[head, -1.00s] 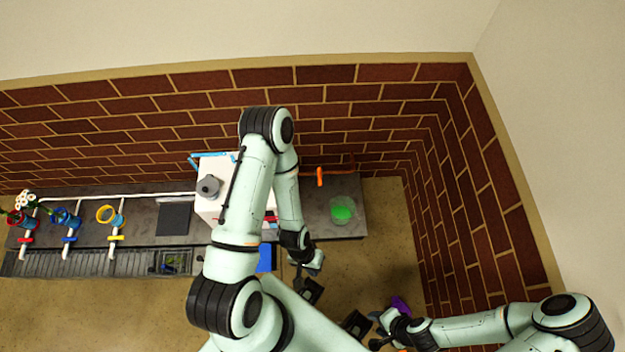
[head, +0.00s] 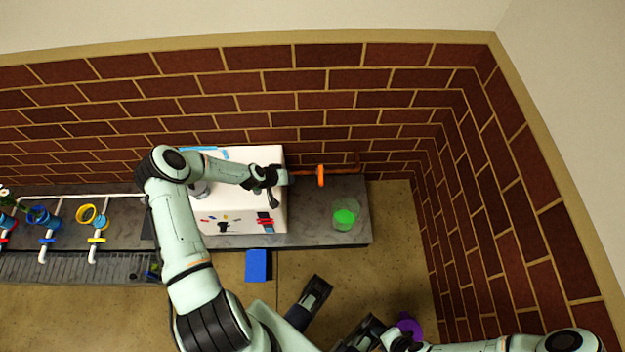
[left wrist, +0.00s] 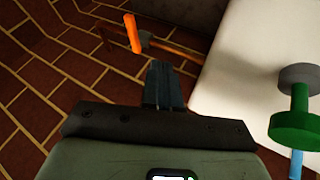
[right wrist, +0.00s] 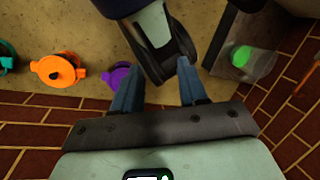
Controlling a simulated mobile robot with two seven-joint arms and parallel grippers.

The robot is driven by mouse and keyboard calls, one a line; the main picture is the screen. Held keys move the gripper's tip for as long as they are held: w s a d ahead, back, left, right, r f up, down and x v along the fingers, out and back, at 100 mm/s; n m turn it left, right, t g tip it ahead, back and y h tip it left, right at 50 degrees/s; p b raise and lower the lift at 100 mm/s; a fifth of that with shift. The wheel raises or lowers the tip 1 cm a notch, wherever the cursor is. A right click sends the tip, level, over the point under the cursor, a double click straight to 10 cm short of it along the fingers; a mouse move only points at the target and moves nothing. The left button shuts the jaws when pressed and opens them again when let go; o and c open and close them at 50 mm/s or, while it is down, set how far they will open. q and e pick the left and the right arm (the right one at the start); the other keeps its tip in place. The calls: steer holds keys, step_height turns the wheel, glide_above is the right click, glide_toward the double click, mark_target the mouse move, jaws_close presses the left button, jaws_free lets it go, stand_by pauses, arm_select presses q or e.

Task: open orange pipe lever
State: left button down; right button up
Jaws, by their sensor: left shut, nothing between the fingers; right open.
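The orange pipe lever (head: 320,176) stands upright on an orange-brown pipe (head: 343,170) along the brick wall, right of the white box. It also shows at the top of the left wrist view (left wrist: 132,33). My left gripper (head: 271,193) is shut and empty, over the right part of the white box, apart from the lever and to its left. In the left wrist view its closed fingers (left wrist: 163,86) point toward the lever. My right gripper (right wrist: 158,88) is open and empty, low at the front right, far from the lever; its fingers are hard to see in the head view.
The white box (head: 240,207) stands on the grey counter (head: 290,242). A clear container with green contents (head: 345,215) stands on the counter's right end. A blue block (head: 257,266) is at the counter's front.

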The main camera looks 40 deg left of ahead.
mark_target(321, 176)
arm_select(q)
steer(key=w+d+f+b, duration=0.3)
steer(key=w+d+f, duration=0.1)
steer(key=w+f, duration=0.4)
steer(key=shift+w+d, duration=0.15)
steer(key=shift+w, duration=0.1)
arm_select(e)
steer(key=w+d+f+t, duration=0.1)
steer(key=w+d+f, duration=0.1)
steer(key=w+f, duration=0.2)
steer(key=shift+w+d+t+h, duration=0.2)
steer(key=shift+w+t+h, duration=0.2)
steer(key=shift+w, duration=0.15)
steer(key=shift+s, duration=0.1)
